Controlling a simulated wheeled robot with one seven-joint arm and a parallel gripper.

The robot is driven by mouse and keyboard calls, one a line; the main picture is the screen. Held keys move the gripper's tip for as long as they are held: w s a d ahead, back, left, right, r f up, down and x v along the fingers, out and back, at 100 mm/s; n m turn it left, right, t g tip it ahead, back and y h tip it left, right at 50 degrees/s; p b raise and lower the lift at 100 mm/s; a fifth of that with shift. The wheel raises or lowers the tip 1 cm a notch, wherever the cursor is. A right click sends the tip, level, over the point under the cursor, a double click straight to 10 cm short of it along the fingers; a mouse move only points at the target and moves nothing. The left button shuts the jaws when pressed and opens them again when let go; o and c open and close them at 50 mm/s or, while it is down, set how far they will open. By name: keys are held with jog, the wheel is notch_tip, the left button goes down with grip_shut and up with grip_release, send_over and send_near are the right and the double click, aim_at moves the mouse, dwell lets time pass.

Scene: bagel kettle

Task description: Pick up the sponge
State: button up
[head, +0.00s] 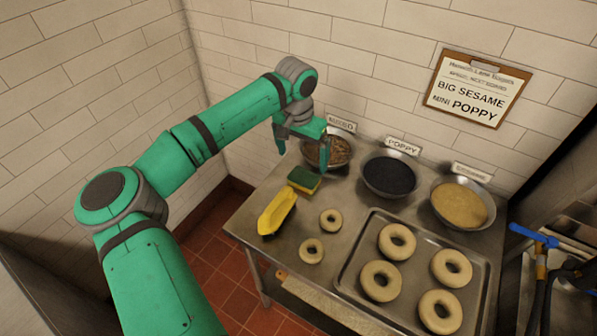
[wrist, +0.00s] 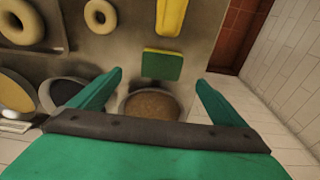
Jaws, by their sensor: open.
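The sponge (head: 304,180) is a small block with a green top and a yellow side. It lies on the steel table near its back left, between a yellow tool and the seed bowls. My gripper (head: 302,158) is above the back left of the table, over the area by the sponge and the left bowl. In the wrist view the sponge (wrist: 162,65) shows ahead, between and beyond the two fingers of my gripper (wrist: 161,80). The fingers are apart and nothing is between them. The gripper is not touching the sponge.
A yellow scoop-like tool (head: 277,212) lies just in front of the sponge. A bowl of mixed seeds (head: 328,151) stands close behind it, with poppy (head: 390,176) and sesame (head: 460,204) bowls to the right. Two small bagels and a tray (head: 352,291) of larger bagels are in front.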

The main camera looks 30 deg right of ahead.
send_over(304, 176)
jog(key=s+a, duration=0.1)
notch_tip(304, 176, down, 5)
jog(key=shift+s+a, duration=0.1)
jog(key=shift+a, duration=0.05)
jog(key=shift+w+d+f, duration=0.15)
jog(key=shift+d+f, duration=0.05)
jog(key=shift+f, duration=0.65)
jog(key=shift+w+d+f, duration=0.15)
jog(key=shift+w+f, duration=0.05)
jog(key=shift+f, duration=0.7)
jog(key=shift+w+d+f, duration=0.15)
jog(key=shift+d+f, duration=0.05)
jog(key=shift+f, duration=0.65)
jog(key=c, duration=1.1)
